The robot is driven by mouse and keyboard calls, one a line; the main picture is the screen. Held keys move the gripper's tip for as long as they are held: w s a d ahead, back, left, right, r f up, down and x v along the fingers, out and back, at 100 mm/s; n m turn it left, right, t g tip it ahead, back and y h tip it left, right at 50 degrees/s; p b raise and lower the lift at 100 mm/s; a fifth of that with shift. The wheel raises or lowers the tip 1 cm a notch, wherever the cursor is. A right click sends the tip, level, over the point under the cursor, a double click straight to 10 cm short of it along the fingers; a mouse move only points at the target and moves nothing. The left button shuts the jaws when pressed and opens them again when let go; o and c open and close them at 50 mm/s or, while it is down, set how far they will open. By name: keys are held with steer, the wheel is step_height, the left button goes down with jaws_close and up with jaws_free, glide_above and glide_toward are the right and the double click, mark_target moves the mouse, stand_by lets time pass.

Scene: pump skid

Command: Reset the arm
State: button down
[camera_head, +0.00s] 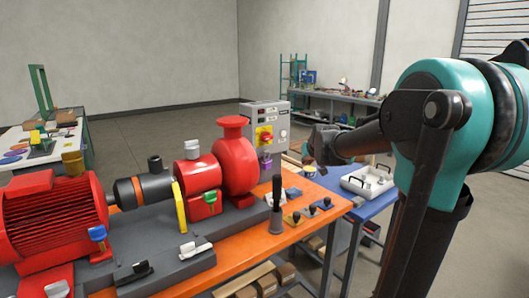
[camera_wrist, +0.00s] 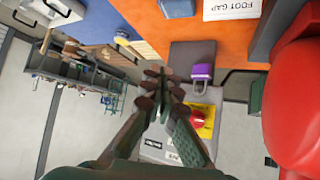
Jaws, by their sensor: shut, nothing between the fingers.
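My arm reaches in from the right in the head view. My gripper (camera_head: 318,152) is at its end, in front of the wall side of the orange bench (camera_head: 290,232) and to the right of the grey control box (camera_head: 280,118). In the wrist view my gripper (camera_wrist: 163,84) has its fingers together, with nothing visible between them. The purple padlock (camera_wrist: 201,72) and the red rotary switch (camera_wrist: 198,118) on its yellow plate lie to the right of the fingers. I cannot tell any contact with them.
The red pump (camera_head: 236,155) and red motor (camera_head: 48,215) stand on the orange bench. A blue table (camera_head: 377,203) with a white tray (camera_head: 368,184) stands to the right. Shelving (camera_head: 340,100) is at the back. Open floor (camera_head: 150,130) lies behind the bench.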

steer(key=s+d+f+g, duration=0.1)
steer(key=s+f+g, duration=0.1)
steer(key=s+f, duration=0.6)
steer(key=s+d+f+g, duration=0.1)
steer(key=s+f, duration=0.6)
steer(key=s, duration=0.8)
steer(key=s+f+m+g, duration=0.1)
steer(key=s+f+g, duration=0.1)
steer(key=s+f, duration=0.6)
steer(key=s, duration=0.4)
steer(key=shift+s+d+f+g+h, duration=0.15)
steer(key=shift+d+f+g+h, duration=0.15)
steer(key=shift+d+g+h, duration=0.1)
